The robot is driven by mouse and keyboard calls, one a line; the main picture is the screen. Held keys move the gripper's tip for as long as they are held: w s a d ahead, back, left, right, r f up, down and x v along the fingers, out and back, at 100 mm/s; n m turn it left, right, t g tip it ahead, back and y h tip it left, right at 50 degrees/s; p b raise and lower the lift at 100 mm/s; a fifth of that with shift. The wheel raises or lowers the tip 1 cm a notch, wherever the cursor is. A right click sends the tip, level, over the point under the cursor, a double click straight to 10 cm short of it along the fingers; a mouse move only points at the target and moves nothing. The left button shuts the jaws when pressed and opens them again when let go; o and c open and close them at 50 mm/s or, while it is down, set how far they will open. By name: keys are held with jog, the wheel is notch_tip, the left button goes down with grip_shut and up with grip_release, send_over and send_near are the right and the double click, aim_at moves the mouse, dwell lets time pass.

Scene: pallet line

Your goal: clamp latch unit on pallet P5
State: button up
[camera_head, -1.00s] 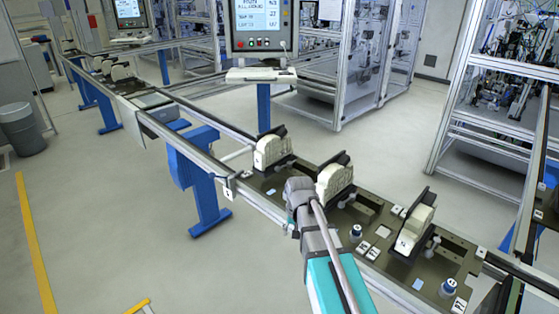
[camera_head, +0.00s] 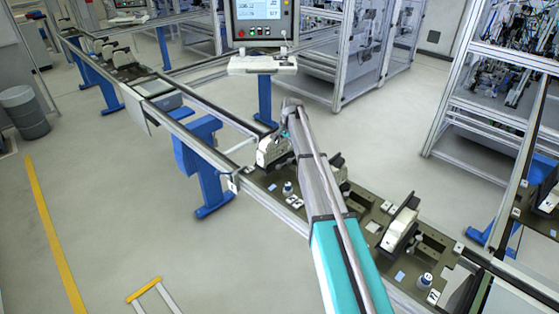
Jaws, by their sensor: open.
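Three white clamp units with black upright plates sit in a row on the dark pallet plates of the line. One (camera_head: 272,151) is at the far end, one (camera_head: 340,171) is half hidden behind my arm, and one (camera_head: 398,232) is nearest on the right. The pallet labels are too small to read, so I cannot tell which is P5. My gripper (camera_head: 283,133) is by the far unit's right side, mostly hidden by my wrist, and is open. I cannot tell whether it touches the unit. Latch details are too small to make out.
Blue-white knobs (camera_head: 424,281) stand on the pallets. A control screen (camera_head: 262,22) with a shelf (camera_head: 262,65) stands behind the line. A framed machine cell (camera_head: 340,60) is at the back. A grey bin (camera_head: 25,112) and open floor lie at left.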

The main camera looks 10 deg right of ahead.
jog(key=shift+w+r, duration=0.1)
jog(key=shift+w, duration=0.2)
jog(key=f+b, duration=0.4)
jog(key=w+a+f+b, duration=0.1)
jog(key=f+b, duration=0.4)
jog(key=a+f+b, duration=0.1)
jog(key=f+b, duration=0.3)
jog(key=shift+w+f+b, duration=0.25)
jog(key=shift+w+b, duration=0.05)
jog(key=shift+w, duration=0.1)
dwell(0.7)
grip_shut()
dwell(0.5)
